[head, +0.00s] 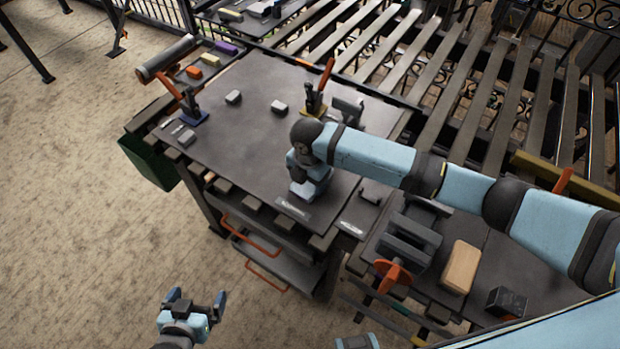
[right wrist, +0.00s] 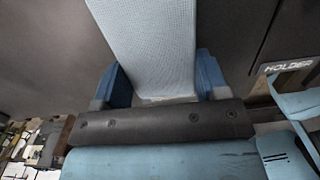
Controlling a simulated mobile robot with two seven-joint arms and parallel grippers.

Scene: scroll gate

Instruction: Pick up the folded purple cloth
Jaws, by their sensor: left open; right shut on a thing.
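A small purple item (head: 226,47), which looks like the folded purple cloth, lies at the back left beyond the worktable, in a row with a yellow and an orange item. My right gripper (head: 306,188) is far from it, low over the front edge of the worktable. In the right wrist view its blue fingers (right wrist: 160,88) are shut on a pale, finely textured piece (right wrist: 145,45). What that piece is, I cannot tell for sure. My left gripper (head: 193,308) is open and empty, over the floor in front of the table.
A vise (head: 408,240) and a tan block (head: 461,267) stand at the right.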

